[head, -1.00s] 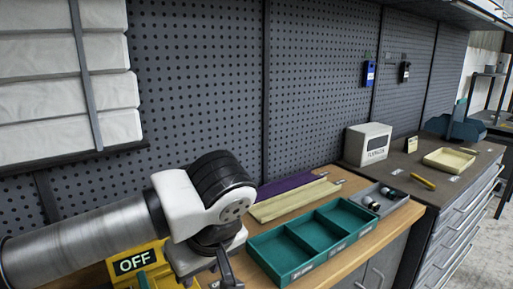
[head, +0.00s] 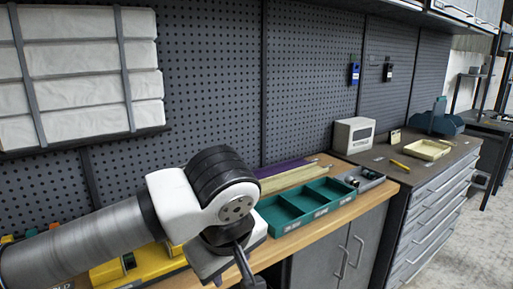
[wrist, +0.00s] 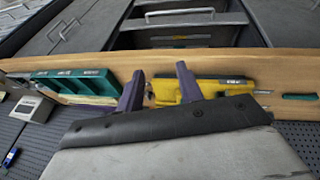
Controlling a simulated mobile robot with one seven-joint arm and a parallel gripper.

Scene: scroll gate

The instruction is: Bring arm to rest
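My arm (head: 215,195) reaches from the lower left of the head view over the wooden workbench (head: 345,213). The gripper end is at the bottom edge there and mostly out of frame. In the wrist view my gripper (wrist: 160,72) shows two purple fingers spread apart. Nothing is seen held between them; a yellow box (wrist: 215,90) on the bench lies behind them. The gripper is apart from the bench.
A teal divided tray (head: 305,208), purple and cream strips (head: 290,177) and a small grey tray (head: 360,180) lie on the bench. A yellow unit (head: 125,268) is partly behind my arm. A white box (head: 353,136) stands farther right. Pegboard (head: 210,80) rises behind.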

